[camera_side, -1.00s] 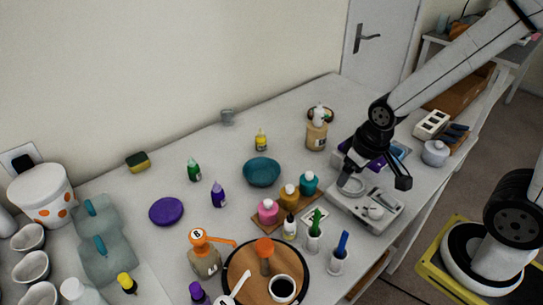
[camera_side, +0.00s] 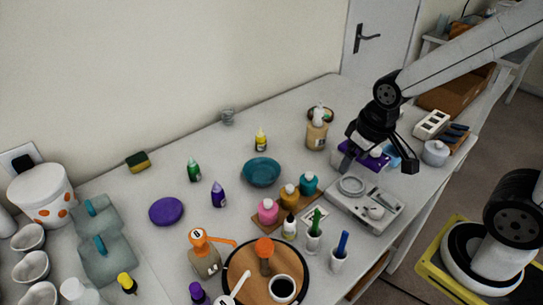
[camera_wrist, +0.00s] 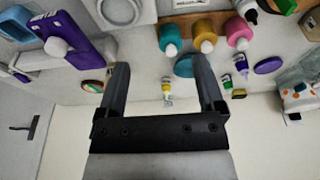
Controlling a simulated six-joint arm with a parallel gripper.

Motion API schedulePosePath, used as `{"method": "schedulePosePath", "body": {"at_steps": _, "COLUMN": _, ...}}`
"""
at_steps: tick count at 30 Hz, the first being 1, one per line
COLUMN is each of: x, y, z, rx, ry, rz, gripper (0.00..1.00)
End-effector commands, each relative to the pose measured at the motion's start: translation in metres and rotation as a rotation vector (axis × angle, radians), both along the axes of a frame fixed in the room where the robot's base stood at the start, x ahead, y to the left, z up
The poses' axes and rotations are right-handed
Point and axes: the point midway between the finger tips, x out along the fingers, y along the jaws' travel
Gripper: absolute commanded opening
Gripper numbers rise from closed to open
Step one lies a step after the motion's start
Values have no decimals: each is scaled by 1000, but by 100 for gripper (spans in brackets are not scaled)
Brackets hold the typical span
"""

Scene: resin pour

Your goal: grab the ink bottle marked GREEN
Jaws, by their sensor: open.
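A small green ink bottle (camera_side: 194,170) stands on the table left of the teal bowl; its label is too small to read. It also shows in the wrist view (camera_wrist: 227,83), at the right beyond my gripper. My gripper (camera_side: 380,165) is open and empty, above the right part of the table, far to the right of the green bottle. In the wrist view its two fingers (camera_wrist: 160,62) are spread, with a small yellow bottle (camera_wrist: 167,88) seen between them in the distance.
A purple bottle (camera_side: 218,194) and a purple disc (camera_side: 166,211) stand near the green bottle. The teal bowl (camera_side: 262,172), a yellow bottle (camera_side: 261,139) and a pump bottle (camera_side: 317,131) lie between it and my gripper. Pink, amber and teal bottles stand on a wooden board (camera_side: 261,225).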

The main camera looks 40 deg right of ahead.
Motion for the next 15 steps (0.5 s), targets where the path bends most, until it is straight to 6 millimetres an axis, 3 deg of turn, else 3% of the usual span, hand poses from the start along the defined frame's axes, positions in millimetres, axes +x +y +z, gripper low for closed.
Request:
{"method": "schedulePosePath", "body": {"at_steps": 3, "x": 0, "y": 0, "z": 12, "rx": 1, "ry": -4, "rz": -2, "gripper": 87}}
{"method": "schedulePosePath", "body": {"at_steps": 15, "x": 22, "y": 24, "z": 9, "rx": 159, "ry": 20, "rz": -187, "gripper": 87}}
